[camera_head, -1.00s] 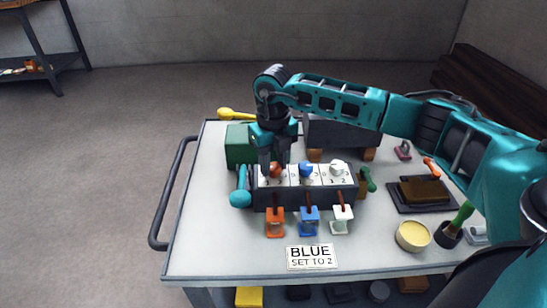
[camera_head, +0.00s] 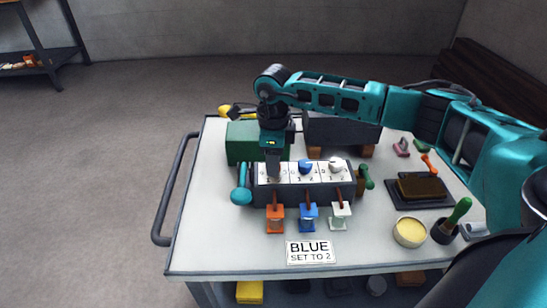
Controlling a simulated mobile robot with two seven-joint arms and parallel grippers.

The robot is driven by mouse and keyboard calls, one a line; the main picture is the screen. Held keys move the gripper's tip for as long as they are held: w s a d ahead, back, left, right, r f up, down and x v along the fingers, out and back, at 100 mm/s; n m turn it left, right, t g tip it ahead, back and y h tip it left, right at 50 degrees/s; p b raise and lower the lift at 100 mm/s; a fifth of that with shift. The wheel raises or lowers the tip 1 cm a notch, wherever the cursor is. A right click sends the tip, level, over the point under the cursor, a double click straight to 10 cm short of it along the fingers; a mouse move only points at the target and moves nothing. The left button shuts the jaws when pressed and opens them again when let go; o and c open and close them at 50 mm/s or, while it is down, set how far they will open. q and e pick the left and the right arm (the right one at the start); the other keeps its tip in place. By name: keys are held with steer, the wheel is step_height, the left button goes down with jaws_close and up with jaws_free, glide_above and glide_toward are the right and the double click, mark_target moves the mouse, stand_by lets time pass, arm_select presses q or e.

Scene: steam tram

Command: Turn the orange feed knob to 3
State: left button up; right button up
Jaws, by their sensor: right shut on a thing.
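A dark control box (camera_head: 318,191) with a white numbered top stands on the table. The orange knob at its left end is hidden behind my right gripper (camera_head: 272,174), which points down there and is shut on it. The numbers around the orange knob are mostly covered, so its setting cannot be read. The blue knob (camera_head: 306,167) and the white knob (camera_head: 337,166) stand to its right. My left gripper is not in view.
Orange (camera_head: 275,219), blue (camera_head: 308,217) and white (camera_head: 340,215) levers hang before the box. A "BLUE SET TO 2" card (camera_head: 310,252) lies in front. A green box (camera_head: 241,143) stands behind left. A yellow-filled bowl (camera_head: 409,232) stands right. The table's left side is clear.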

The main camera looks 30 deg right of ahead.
steer(key=n, duration=0.5)
steer(key=shift+n, duration=0.3)
steer(key=n, duration=0.9)
steer(key=shift+n+b, duration=0.35)
steer(key=shift+n, duration=2.05)
steer(key=o, duration=1)
steer(key=shift+o, duration=0.2)
step_height(320, 180, up, 13)
steer(key=p, duration=0.2)
steer(key=shift+p, duration=0.35)
